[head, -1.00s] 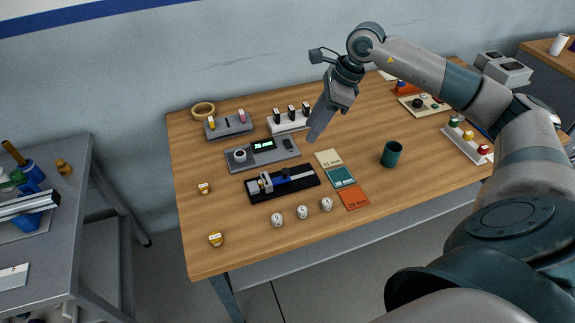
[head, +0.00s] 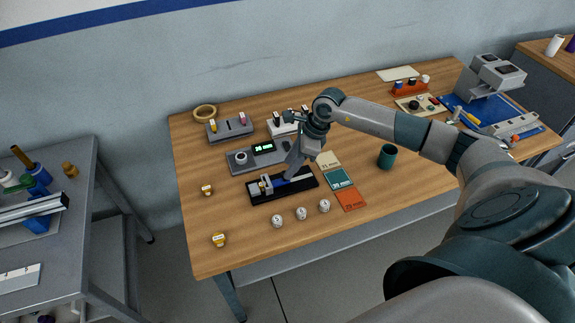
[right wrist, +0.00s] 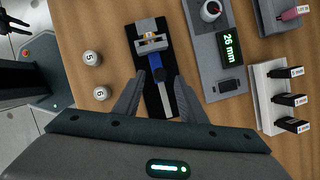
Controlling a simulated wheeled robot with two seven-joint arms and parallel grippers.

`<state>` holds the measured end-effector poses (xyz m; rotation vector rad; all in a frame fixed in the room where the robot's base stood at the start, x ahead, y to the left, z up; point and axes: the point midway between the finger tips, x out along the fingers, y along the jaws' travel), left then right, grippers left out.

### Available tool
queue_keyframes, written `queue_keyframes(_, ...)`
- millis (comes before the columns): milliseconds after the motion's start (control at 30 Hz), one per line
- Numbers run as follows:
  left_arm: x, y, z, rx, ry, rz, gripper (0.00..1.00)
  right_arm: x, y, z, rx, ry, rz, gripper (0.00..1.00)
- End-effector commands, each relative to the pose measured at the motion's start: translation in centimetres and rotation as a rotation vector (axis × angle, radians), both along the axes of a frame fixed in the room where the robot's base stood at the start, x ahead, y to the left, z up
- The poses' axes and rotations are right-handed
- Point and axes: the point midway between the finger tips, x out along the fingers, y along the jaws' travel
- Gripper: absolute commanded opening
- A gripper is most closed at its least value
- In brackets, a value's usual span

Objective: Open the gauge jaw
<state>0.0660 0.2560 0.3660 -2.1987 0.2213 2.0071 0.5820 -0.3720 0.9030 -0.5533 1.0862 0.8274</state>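The gauge (head: 255,196) is a black base with a silver jaw block at its left end and a blue slider (head: 278,184) on a grey rail. In the right wrist view the gauge (right wrist: 152,108) runs up the picture, with the pale jaw blocks (right wrist: 152,40) at its far end. My right gripper (head: 289,174) is down at the gauge, hiding part of the rail. In the right wrist view its two fingers (right wrist: 160,77) stand apart, one on each side of the blue slider (right wrist: 155,76). I cannot tell whether they touch it.
Behind the gauge is a grey readout unit (head: 238,168); its display (right wrist: 229,48) reads 26 mm. Several numbered white pieces (head: 301,213) lie in front. Coloured cards (head: 338,178) and a green cup (head: 387,156) are to the right.

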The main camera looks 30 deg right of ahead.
Motion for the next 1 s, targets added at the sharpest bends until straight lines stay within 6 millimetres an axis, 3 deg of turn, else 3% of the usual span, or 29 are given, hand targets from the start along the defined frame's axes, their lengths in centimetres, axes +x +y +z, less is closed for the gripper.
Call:
queue_keyframes(233, 0.0, 0.0, 0.9, 0.0, 0.0, 0.0, 0.31, 0.6, 0.8, -2.2, 0.002, 0.0, -0.001, 0.38)
queue_keyframes(600, 0.0, 0.0, 0.9, 0.0, 0.0, 0.0, 0.31, 0.6, 0.9, -2.6, 0.001, -0.001, 0.0, 0.38)
queue_keyframes(633, 0.0, 0.0, 0.9, 0.0, 0.0, 0.0, 0.31, 0.6, 0.9, -2.6, 0.001, -0.001, 0.0, 0.35)
queue_keyframes(800, 0.0, 0.0, 0.9, 0.0, 0.0, 0.0, 0.31, 0.6, 0.9, -2.6, 0.001, -0.001, 0.0, 0.0)
queue_keyframes(1000, 0.0, 0.0, 0.6, 0.0, 0.0, 0.0, 0.31, 0.6, 0.5, -2.7, -0.001, -0.001, 0.0, 0.0)
